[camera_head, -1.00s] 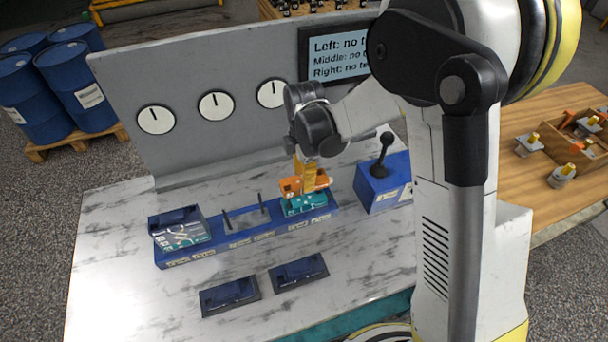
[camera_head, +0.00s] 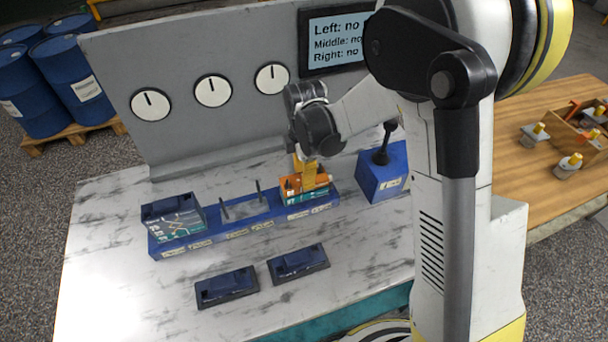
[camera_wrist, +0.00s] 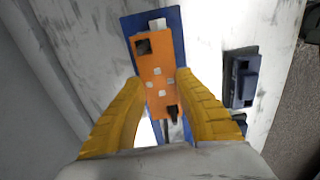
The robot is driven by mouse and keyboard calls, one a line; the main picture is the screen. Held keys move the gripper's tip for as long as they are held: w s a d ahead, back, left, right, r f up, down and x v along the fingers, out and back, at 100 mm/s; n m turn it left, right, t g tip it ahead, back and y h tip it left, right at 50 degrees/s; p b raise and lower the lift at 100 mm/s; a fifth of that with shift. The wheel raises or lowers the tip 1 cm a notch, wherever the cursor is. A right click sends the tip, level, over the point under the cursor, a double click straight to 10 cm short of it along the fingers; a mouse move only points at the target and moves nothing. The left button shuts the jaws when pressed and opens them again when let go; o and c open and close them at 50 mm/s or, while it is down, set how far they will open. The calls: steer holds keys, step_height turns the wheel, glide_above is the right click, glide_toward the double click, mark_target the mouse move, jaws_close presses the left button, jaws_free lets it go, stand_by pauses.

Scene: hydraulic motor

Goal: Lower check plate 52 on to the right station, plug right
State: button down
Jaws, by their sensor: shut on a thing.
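An orange plate (camera_head: 292,188), also in the wrist view (camera_wrist: 158,65), lies between the yellow fingers of my gripper (camera_head: 309,175). The gripper is shut on it, with one finger at each long side in the wrist view (camera_wrist: 160,80). No number is legible on it. The plate is at the right station, on or just above a teal plate (camera_head: 312,199); I cannot tell whether they are fully in contact. The blue station rail (camera_head: 238,233) runs beneath. Two dark pins rise from the grey middle station (camera_head: 243,209). The teal block (camera_head: 182,224) at the left station has a dark blue top.
A blue box with a black lever (camera_head: 382,172) stands right of the rail. Two dark blue holders (camera_head: 227,288) (camera_head: 299,263) lie in front. A grey panel with three dials (camera_head: 212,91) and a screen (camera_head: 335,42) stands behind. The marble table's left front is clear.

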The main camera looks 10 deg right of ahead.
steer(key=shift+f+b, duration=0.4)
steer(key=shift+f, duration=0.05)
stand_by(0.3)
steer(key=c, duration=0.9)
jaws_free()
steer(key=shift+r, duration=0.15)
